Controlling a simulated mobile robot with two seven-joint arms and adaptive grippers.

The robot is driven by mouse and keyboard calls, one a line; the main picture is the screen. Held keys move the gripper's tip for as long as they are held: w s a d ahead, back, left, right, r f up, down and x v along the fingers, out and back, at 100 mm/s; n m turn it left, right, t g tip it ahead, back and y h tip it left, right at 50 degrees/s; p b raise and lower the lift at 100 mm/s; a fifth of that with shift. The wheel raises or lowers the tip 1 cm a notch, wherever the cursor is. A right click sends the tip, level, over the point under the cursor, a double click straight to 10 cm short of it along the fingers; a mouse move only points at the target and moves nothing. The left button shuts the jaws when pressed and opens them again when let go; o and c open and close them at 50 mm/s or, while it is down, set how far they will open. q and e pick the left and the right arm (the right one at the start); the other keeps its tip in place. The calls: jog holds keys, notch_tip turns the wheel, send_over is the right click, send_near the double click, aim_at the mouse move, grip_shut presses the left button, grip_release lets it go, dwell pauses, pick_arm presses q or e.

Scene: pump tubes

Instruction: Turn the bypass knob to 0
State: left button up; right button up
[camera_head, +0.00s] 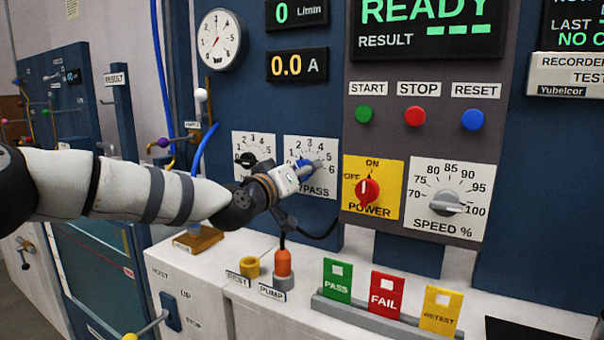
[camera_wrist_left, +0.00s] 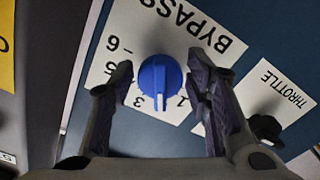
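The blue bypass knob (camera_wrist_left: 160,80) is on its white dial plate (camera_wrist_left: 150,30), which appears roughly upside down in the left wrist view. Its ridge points toward the low-middle numbers, around 2 to 3; the exact reading is partly hidden. My left gripper (camera_wrist_left: 160,66) is open, with one finger on each side of the knob and visible gaps between. In the head view, my left gripper (camera_head: 310,168) is at the bypass dial plate (camera_head: 325,147) and covers much of the blue knob (camera_head: 299,163). My right gripper is not in view.
The black throttle knob (camera_wrist_left: 266,128) is close beside the bypass dial. The red power knob (camera_head: 367,191) and grey speed knob (camera_head: 446,203) are to the right. An orange-topped pump plug (camera_head: 283,263) and coloured cards (camera_head: 388,293) are on the ledge below.

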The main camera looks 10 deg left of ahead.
pick_arm(q)
jog(key=c, duration=0.7)
jog(key=shift+o, duration=0.2)
jog(key=n+b, duration=0.1)
jog(key=n, duration=0.4)
jog(key=shift+f+n, duration=0.1)
jog(key=shift+n, duration=0.2)
jog(key=n+b, duration=0.1)
jog(key=n, duration=0.3)
jog(key=shift+d+r+n, duration=0.1)
jog(key=shift+r+n, duration=0.1)
jog(key=shift+n, duration=0.9)
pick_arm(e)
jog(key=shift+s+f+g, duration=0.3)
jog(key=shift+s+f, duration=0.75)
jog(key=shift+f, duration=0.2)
